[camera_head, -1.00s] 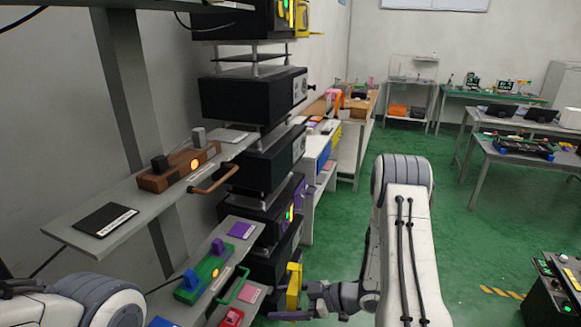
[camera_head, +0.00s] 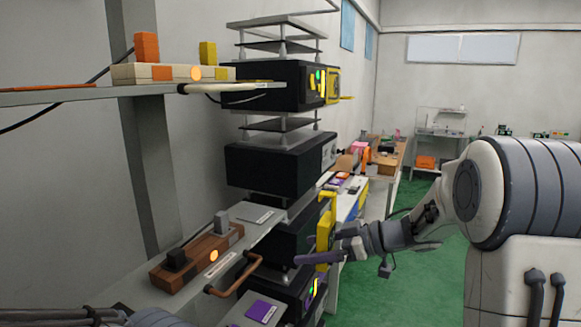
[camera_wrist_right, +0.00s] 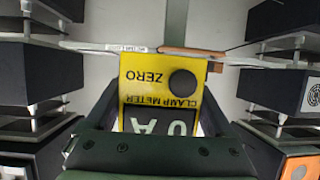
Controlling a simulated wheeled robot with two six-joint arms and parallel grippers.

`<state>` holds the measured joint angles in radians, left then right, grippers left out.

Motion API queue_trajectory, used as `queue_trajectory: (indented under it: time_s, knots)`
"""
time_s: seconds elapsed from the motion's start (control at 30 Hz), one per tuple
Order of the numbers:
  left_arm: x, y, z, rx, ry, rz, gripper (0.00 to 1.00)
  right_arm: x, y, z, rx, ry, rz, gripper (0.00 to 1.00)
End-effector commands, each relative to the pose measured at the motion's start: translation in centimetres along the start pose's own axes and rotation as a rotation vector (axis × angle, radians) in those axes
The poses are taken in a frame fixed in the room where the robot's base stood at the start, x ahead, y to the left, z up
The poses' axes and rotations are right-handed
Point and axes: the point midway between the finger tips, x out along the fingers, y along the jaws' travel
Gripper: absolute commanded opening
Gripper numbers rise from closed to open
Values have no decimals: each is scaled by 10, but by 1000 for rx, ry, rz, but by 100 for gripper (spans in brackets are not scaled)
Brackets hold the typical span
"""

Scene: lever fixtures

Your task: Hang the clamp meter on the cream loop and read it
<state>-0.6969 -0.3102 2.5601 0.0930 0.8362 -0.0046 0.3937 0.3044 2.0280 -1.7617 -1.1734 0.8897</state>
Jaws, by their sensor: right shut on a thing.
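The yellow clamp meter (camera_head: 324,232) is upright in my right gripper (camera_head: 335,246), with its hooked jaw at the top. It is in the air in front of the black boxes, right of and below the top shelf. In the right wrist view, the meter's face (camera_wrist_right: 165,82) appears upside down between the fingers, with ZERO, CLAMP METER and a display that seems to show 0 A. The cream loop (camera_head: 232,88) shows at the front edge of the top shelf, higher than the meter and apart from it. My left gripper is out of view.
A cream fixture (camera_head: 150,73) with orange and yellow blocks sits on the top shelf (camera_head: 60,97). Below are a brown lever fixture (camera_head: 200,257) and brown loop (camera_head: 235,275). Stacked black boxes (camera_head: 278,165) stand behind the meter. Green floor (camera_head: 400,285) is open to the right.

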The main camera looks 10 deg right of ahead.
Motion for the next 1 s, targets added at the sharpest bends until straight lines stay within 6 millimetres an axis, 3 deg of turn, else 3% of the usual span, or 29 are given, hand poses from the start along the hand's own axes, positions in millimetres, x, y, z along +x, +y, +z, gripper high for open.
queue_trajectory:
  time_s: [0.03, 0.2, 0.3, 0.4, 0.5, 0.67, 1.0]
  knots:
    - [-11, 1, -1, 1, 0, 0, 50, -10, -6, -38, -18, 2, 5, 18]
    - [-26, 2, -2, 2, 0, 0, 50, -36, -34, -128, -11, 0, 21, 18]
    - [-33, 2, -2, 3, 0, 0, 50, -49, -52, -167, -5, 3, 33, 18]
    - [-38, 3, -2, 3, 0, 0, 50, -60, -66, -195, 2, 7, 45, 18]
    - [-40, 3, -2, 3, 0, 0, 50, -67, -76, -212, 8, 10, 52, 18]
    - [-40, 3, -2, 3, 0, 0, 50, -69, -82, -220, 16, 12, 56, 18]
    - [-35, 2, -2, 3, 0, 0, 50, -48, -80, -228, 16, 12, 54, 18]
